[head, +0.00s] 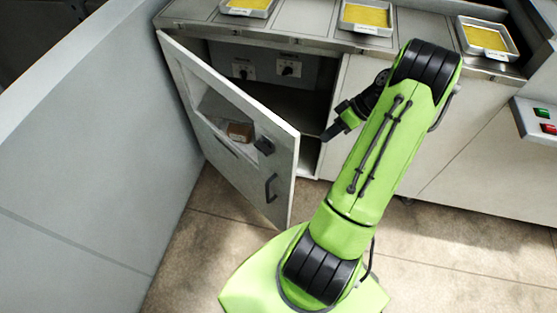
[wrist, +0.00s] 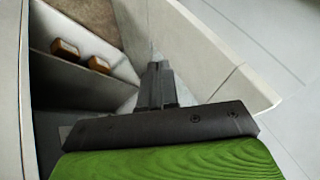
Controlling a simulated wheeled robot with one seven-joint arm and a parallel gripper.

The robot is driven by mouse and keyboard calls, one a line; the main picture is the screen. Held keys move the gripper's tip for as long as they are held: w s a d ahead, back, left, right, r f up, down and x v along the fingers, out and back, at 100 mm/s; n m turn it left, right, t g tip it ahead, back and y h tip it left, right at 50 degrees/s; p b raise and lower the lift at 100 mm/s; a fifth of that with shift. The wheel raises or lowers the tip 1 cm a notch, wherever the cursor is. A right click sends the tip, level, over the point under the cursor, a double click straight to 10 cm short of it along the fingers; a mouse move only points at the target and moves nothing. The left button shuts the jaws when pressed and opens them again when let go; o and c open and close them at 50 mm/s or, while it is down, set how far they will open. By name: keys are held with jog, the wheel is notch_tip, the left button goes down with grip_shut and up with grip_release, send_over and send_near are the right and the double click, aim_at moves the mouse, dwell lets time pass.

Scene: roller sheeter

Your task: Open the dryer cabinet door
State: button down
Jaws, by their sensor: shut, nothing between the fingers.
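The dryer cabinet door (head: 222,122) is a pale panel with a window, standing swung out from the cabinet at a wide angle. In the wrist view a pale panel (wrist: 207,50) stands just beyond my gripper (wrist: 158,70), whose fingers are together and empty. In the head view my gripper (head: 330,132) is at the cabinet opening, to the right of the door's free edge. I cannot tell whether it touches the door.
The cabinet interior (head: 300,98) shows two dials on its back panel. Trays of yellow material (head: 367,17) stand on the counter above. A grey wall (head: 90,150) is close to the door on the left. A button box (head: 540,118) is at right. Floor (head: 200,245) is clear below the door.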

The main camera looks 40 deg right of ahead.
jog(key=w+a+f+b, duration=0.2)
jog(key=a+f+b, duration=0.2)
jog(key=a+f, duration=0.4)
jog(key=shift+w+a, duration=0.2)
jog(key=shift+a, duration=0.1)
